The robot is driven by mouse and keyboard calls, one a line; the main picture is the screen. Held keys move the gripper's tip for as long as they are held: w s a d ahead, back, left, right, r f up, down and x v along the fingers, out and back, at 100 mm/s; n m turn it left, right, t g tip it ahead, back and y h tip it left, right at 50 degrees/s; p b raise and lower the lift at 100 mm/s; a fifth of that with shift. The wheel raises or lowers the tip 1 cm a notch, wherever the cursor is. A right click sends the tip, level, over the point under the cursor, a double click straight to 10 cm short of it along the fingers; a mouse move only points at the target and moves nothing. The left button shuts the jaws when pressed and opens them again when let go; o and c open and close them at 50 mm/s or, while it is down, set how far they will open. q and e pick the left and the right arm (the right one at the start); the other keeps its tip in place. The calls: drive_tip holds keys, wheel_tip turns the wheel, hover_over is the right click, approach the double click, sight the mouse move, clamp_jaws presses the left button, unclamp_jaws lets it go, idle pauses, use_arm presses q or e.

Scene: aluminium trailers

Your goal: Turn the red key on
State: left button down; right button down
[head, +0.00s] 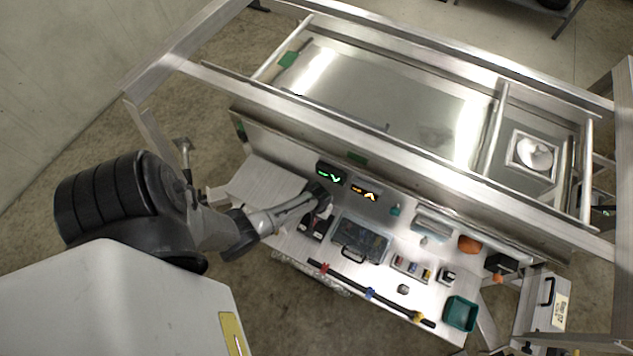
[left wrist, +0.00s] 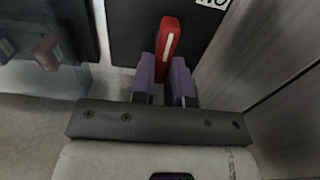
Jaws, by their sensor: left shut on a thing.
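The red key (left wrist: 167,42) shows in the left wrist view, with a pale stripe along its face, against a dark box face (left wrist: 125,28). My left gripper (left wrist: 164,80) has its two purple fingertips on either side of the key's near end, shut on it. In the head view my left gripper (head: 318,194) reaches in from the left to a black box (head: 315,224) on the workbench; the key itself is hidden or too small there. My right gripper is in neither view.
The workbench (head: 268,187) holds a clear-lidded case (head: 360,242), two lit displays (head: 329,173) (head: 365,191), a teal bin (head: 460,313) and several small items. An aluminium frame (head: 390,140) stands behind and above. The bench's left end is clear.

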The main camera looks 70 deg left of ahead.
use_arm(q)
drive_tip(key=m, duration=0.3)
drive_tip(key=m+p, duration=0.1)
drive_tip(key=shift+w+d, duration=0.15)
drive_tip(key=shift+d, duration=0.1)
drive_tip(key=shift+d+m+p, duration=0.15)
drive_tip(key=shift+m+p, duration=0.05)
drive_tip(key=shift+m, duration=1)
drive_tip(key=shift+d+m+p, duration=0.15)
drive_tip(key=shift+m, duration=1.05)
drive_tip(key=c, duration=1.1)
unclamp_jaws()
